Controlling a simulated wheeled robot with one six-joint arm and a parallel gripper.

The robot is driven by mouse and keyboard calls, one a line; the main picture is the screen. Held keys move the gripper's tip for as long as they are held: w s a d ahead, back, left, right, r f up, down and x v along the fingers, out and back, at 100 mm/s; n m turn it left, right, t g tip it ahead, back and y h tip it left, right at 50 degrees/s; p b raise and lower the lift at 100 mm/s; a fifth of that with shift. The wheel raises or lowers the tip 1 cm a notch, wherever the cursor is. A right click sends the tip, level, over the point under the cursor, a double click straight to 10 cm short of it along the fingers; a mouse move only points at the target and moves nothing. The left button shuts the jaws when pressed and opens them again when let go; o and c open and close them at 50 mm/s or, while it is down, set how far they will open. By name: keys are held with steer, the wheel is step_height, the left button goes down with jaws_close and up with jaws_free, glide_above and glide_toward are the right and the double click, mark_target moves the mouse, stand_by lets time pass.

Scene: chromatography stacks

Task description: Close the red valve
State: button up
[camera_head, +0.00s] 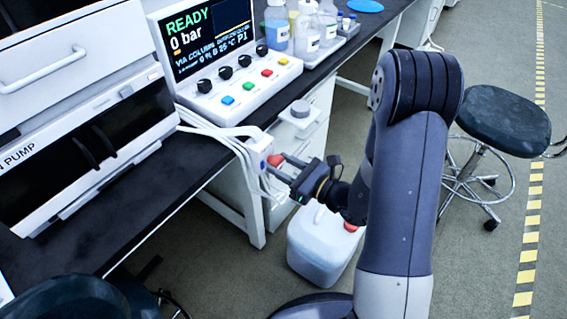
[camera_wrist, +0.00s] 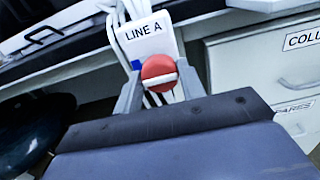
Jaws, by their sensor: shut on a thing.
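The red valve (camera_wrist: 158,68) is a round red knob with a pale bar across its face, lying nearly level in the wrist view. It sits on the front of a white box labelled LINE A (camera_wrist: 148,32). My gripper (camera_wrist: 160,88) has one finger on each side of the knob and is shut on it. In the head view, my gripper (camera_head: 277,164) reaches left to the white box (camera_head: 258,146) at the bench edge. A bit of the red valve (camera_head: 275,160) shows between the fingers there.
A control panel (camera_head: 225,60) with a READY screen and coloured buttons stands on the black bench. White tubes (camera_head: 215,128) run along the bench to the box. A white jug (camera_head: 322,245) stands on the floor below my gripper. A stool (camera_head: 503,120) is at the right.

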stand_by(0.3)
steer(key=o, duration=1)
steer(key=v, duration=1)
steer(key=shift+s+d, duration=0.25)
steer(key=shift+d, duration=0.1)
steer(key=shift+a, duration=0.1)
steer(key=shift+x, duration=5.4)
